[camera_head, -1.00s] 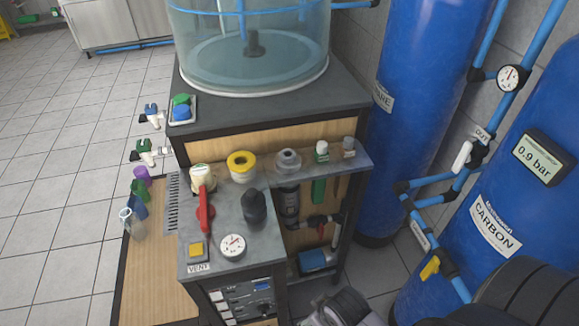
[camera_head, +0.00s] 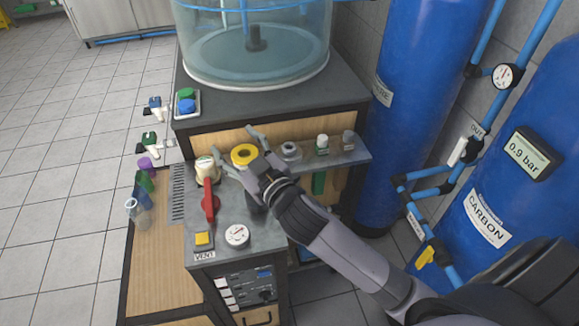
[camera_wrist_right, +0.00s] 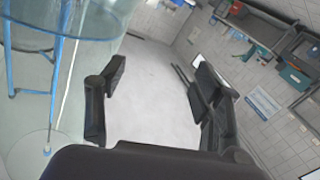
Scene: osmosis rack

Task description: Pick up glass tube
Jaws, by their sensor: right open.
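A clear glass tube (camera_head: 134,212) stands on the wooden shelf (camera_head: 160,268) at the left of the rack, beside a blue, a green and a purple-topped item. My right gripper (camera_head: 236,143) is open in the head view, its fingers spread around the yellow ring-shaped part (camera_head: 244,155) as seen from above; I cannot tell its height over it. It is well to the right of the glass tube. In the right wrist view the open fingers (camera_wrist_right: 158,82) have nothing between them. My left gripper is not in view.
A red-handled valve (camera_head: 209,200), a gauge (camera_head: 237,235) and a yellow vent button (camera_head: 203,239) stand on the grey panel between gripper and tube. A large clear tank (camera_head: 250,50) is behind. Blue cylinders (camera_head: 425,90) stand at the right.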

